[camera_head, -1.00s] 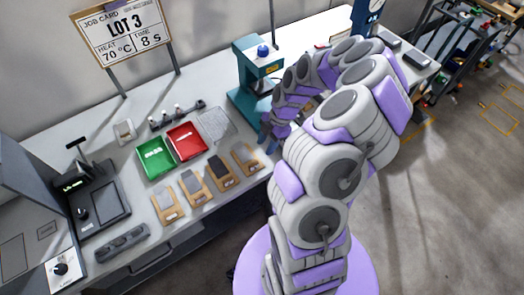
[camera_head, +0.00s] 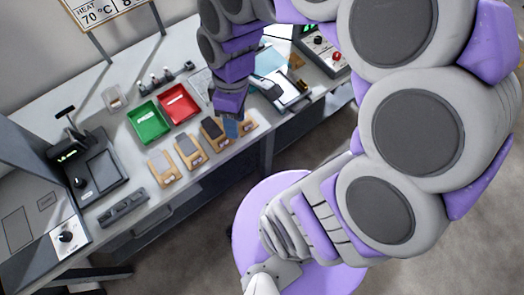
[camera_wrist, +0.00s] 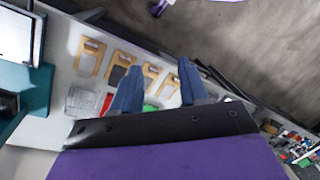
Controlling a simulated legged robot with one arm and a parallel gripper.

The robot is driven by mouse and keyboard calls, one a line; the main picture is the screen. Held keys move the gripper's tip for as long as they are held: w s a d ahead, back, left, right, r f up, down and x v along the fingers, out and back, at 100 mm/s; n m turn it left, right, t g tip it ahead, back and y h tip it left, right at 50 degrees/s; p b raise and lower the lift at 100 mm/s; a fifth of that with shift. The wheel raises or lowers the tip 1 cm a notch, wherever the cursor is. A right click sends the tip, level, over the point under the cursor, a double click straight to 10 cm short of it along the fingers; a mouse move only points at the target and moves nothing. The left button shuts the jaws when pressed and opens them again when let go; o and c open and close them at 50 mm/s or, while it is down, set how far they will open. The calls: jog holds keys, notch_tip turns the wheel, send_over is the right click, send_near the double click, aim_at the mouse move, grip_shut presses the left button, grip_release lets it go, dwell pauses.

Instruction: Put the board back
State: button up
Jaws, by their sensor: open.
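Several tan boards with rectangular inserts lie in a row along the table's front edge. In the head view the leftmost board (camera_head: 163,168) has a light insert. The second board (camera_head: 190,150) has a grey insert and the third board (camera_head: 213,131) a dark one. The rightmost board is partly hidden by my gripper (camera_head: 231,130). In the wrist view the board nearest the press (camera_wrist: 90,56) looks pale in the middle. My gripper (camera_wrist: 158,78) is open, its two blue fingers apart above the row, with nothing seen between them.
A green tray (camera_head: 148,123) and a red tray (camera_head: 180,103) stand behind the boards. The teal press (camera_wrist: 38,88) stands beyond the row's right end. A black device (camera_head: 88,185) and a dark grey bar (camera_head: 123,207) lie at the left. A control box (camera_head: 320,45) is at the right.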

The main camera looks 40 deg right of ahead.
jog(key=s+r+m+h, duration=0.1)
jog(key=s+r+m, duration=0.1)
jog(key=s+m, duration=0.6)
jog(key=s, duration=0.3)
jog(key=shift+s+a+m+h, duration=0.2)
jog(key=shift+s+m+h, duration=0.1)
jog(key=shift+s, duration=0.05)
